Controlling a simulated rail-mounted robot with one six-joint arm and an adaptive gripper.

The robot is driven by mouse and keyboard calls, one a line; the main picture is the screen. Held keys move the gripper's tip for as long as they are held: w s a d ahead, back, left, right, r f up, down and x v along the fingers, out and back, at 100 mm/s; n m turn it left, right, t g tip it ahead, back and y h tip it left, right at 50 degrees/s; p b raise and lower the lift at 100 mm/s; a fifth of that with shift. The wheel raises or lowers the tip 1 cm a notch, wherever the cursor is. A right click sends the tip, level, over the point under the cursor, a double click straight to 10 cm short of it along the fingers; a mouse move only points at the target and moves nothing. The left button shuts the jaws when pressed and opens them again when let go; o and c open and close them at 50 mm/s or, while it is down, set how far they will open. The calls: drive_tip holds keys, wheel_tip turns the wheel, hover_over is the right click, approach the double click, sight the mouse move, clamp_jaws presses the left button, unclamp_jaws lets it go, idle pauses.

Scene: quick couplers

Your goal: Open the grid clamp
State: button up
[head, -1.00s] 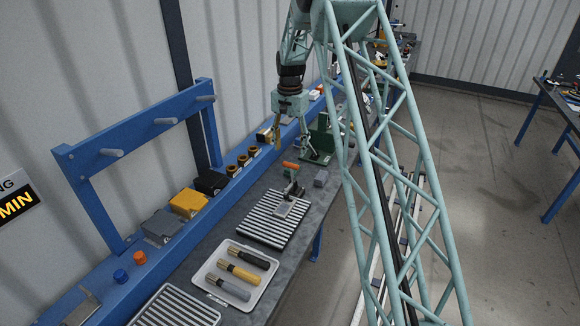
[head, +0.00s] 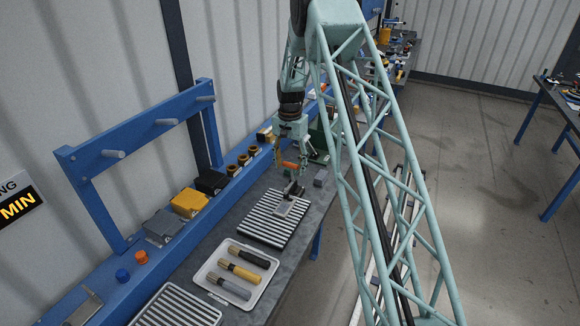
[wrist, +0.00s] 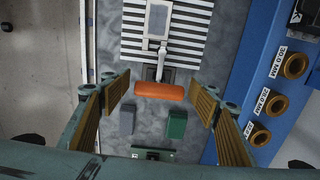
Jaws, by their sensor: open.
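The grid clamp (head: 292,188) stands at the far end of a striped grid plate (head: 262,222). Its orange handle (wrist: 159,91) lies crosswise in the wrist view, with the metal linkage and a pale flat pad (wrist: 157,20) beyond it over the stripes. My gripper (wrist: 158,100) is open, its two fingers with tan ribbed pads on either side of the handle, apart from it. In the head view my gripper (head: 290,160) is just above and around the orange handle; the exact height gap is hard to tell.
A white tray (head: 212,284) with several cylindrical couplers is nearer on the bench. A grey block (wrist: 127,120) and green block (wrist: 177,125) lie close to the handle. The blue rail (head: 205,205) with brass-coloured rings and boxes runs along the left.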

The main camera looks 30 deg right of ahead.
drive_tip(key=c, duration=1.2)
